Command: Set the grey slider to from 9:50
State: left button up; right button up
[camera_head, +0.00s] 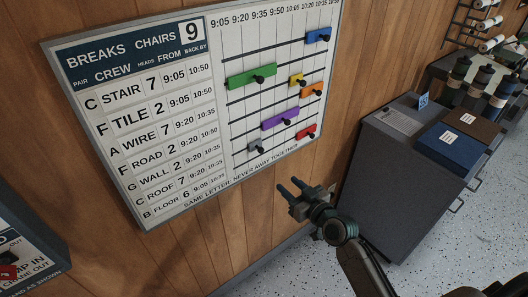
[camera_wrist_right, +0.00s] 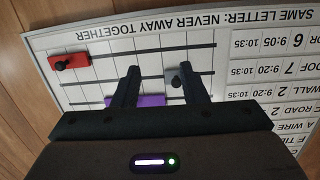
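The grey slider (camera_head: 253,148) is a small block with a dark knob, low on the board's rail chart, near the left ends of the rails. In the wrist view the grey slider (camera_wrist_right: 172,79) shows beside the right-hand finger, which partly covers it. My right gripper (camera_head: 290,187) is open and empty, below and right of the grey slider in the head view. In the wrist view its fingers (camera_wrist_right: 160,82) are spread in front of the board; contact with the slider cannot be told. The wall board (camera_head: 139,217) carries time labels from 9:05 to 10:50. My left gripper is out of view.
Nearby sliders are purple (camera_head: 272,124), red (camera_head: 303,133), orange (camera_head: 309,91), yellow (camera_head: 295,79), green (camera_head: 243,81) and blue (camera_head: 315,37). A grey cabinet (camera_head: 385,190) stands right of my right arm. Another sign (camera_head: 25,255) is at lower left.

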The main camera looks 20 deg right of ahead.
jog(key=n+t+y, duration=0.1)
send_near(262, 151)
jog(key=p+x, duration=0.2)
jog(key=x, duration=0.7)
jog(key=shift+p, duration=0.35)
jog(key=shift+d, duration=0.1)
grip_shut()
